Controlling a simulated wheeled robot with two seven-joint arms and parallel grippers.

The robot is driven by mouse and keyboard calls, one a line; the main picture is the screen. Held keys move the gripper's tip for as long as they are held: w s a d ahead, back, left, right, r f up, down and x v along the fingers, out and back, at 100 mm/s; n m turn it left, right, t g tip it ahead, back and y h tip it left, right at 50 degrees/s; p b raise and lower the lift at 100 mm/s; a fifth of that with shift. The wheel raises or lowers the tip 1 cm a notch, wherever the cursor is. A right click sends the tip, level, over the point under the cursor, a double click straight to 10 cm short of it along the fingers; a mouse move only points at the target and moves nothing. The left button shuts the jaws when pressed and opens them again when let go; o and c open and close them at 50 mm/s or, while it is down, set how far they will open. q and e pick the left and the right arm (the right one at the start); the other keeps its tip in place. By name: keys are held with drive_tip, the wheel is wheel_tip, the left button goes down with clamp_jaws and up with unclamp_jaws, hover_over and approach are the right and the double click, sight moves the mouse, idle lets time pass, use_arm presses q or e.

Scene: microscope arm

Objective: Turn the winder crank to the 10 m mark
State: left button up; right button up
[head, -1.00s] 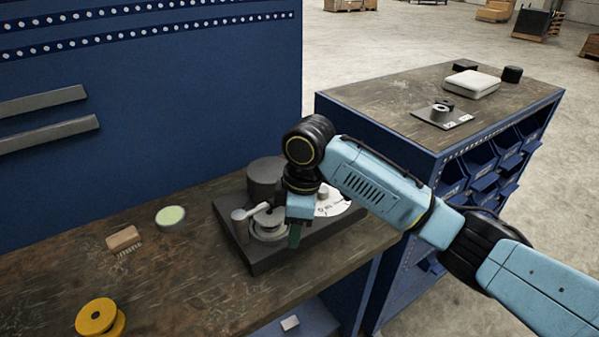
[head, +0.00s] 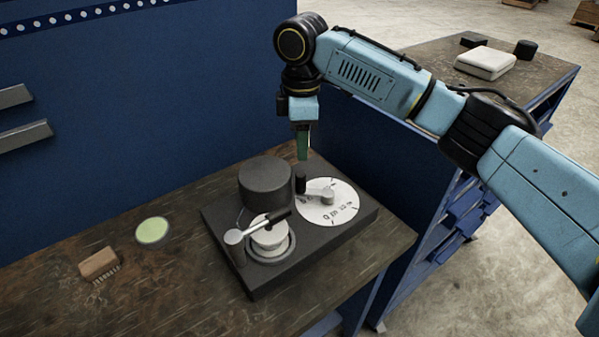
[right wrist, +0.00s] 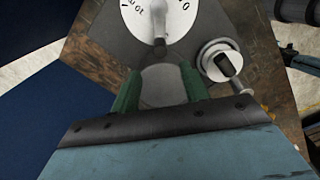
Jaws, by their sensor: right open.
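The winder has a dark base (head: 285,265) on the bench. On it are a dark cylinder (head: 265,182), a pale spool (head: 268,235) with a lever, and a white marked dial (head: 335,208). The crank (head: 318,195) is a grey arm over the dial; its black knob (head: 300,184) points left towards the cylinder. My right gripper (head: 302,155) is above the knob, pointing down, apart from the winder. In the right wrist view the green fingers (right wrist: 159,95) are spread with nothing gripped; a grey round top shows below between them, and the dial (right wrist: 158,12) lies beyond. My left gripper is out of view.
A wooden brush (head: 99,263) and a pale green disc (head: 152,230) lie on the bench left of the winder. A blue panel (head: 150,120) stands behind. A second cabinet (head: 545,75) at the right carries a white box (head: 486,62).

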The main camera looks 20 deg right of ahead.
sight(301, 174)
wheel_tip(301, 174, down, 6)
drive_tip(key=shift+b, duration=0.35)
wheel_tip(301, 174, down, 4)
drive_tip(key=shift+r, duration=0.1)
drive_tip(key=c, duration=0.5)
clamp_jaws()
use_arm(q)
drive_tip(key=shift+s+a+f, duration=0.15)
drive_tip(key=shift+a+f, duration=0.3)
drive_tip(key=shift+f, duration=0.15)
